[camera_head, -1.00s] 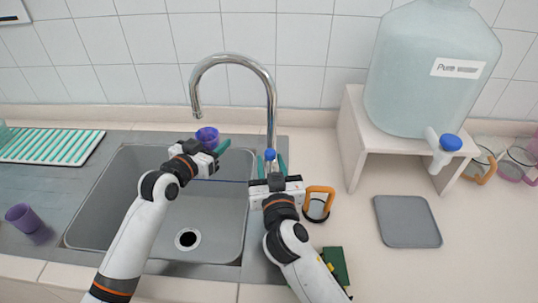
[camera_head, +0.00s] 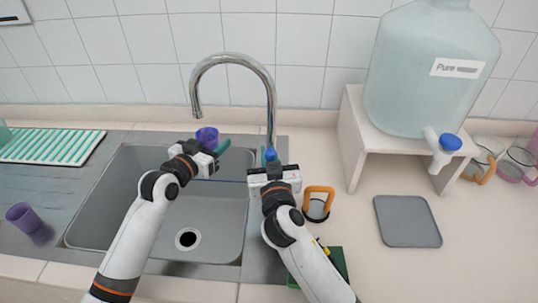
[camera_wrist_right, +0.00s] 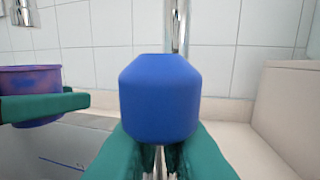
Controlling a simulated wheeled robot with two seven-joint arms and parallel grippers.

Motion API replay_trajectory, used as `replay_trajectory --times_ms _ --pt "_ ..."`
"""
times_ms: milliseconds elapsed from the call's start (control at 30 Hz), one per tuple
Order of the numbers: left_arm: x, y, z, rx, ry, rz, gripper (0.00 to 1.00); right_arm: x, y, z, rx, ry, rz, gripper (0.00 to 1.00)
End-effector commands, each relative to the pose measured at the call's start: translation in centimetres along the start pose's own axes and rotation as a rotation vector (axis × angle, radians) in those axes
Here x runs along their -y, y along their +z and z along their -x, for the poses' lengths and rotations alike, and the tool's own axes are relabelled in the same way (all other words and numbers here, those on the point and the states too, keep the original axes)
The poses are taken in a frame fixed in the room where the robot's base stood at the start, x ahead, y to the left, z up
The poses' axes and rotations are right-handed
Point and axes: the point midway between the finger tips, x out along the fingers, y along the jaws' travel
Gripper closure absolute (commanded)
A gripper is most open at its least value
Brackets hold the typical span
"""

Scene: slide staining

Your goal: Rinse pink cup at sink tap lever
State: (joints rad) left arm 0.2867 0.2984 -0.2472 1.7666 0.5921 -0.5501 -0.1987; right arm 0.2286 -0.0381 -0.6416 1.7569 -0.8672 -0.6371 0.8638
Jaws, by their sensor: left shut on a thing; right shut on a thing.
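A blue-purple cup with pinkish marks inside (camera_head: 207,136) is held over the back of the sink basin, just below the spout of the tap (camera_head: 236,58). My left gripper (camera_head: 217,147) is shut on it; the wrist view shows a green finger across the cup (camera_wrist_right: 30,85). My right gripper (camera_head: 270,163) is shut on the blue tap lever (camera_head: 270,154). The lever's blue knob (camera_wrist_right: 160,97) fills the middle of the wrist view, between the green fingers. No water shows under the spout. The cup's lower part is partly hidden.
A second purple cup (camera_head: 22,216) is on the left drainboard. An orange-handled mug (camera_head: 318,208) stands close right of my right gripper. A grey mat (camera_head: 407,221) and a water-dispenser stand (camera_head: 354,150) are further right.

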Motion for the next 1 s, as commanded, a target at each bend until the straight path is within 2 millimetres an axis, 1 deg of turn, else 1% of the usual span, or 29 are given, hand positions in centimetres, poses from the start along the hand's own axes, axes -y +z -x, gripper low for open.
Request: replay_trajectory --times_ms 233,533,567,600,667,1000 --pt "0.0 0.0 0.0 0.000 0.000 0.000 0.74 0.9 -0.1 0.2 0.021 -0.001 -0.120 1.00" --pt "0.0 0.0 0.0 0.000 0.000 0.000 0.74 1.1 -0.1 0.2 0.026 0.000 -0.130 1.00" --pt "0.0 0.0 0.0 0.000 0.000 0.000 0.74 1.1 -0.1 0.2 0.026 0.000 -0.130 0.83" --pt "0.0 0.0 0.0 0.000 0.000 0.000 0.74 1.1 -0.1 0.2 0.026 0.000 -0.129 0.76" --pt "0.0 0.0 0.0 0.000 0.000 0.000 0.74 1.1 -0.1 0.2 0.026 0.000 -0.129 0.66" --pt "0.0 0.0 0.0 0.000 0.000 0.000 0.74 1.1 -0.1 0.5 0.026 0.000 -0.130 0.66"
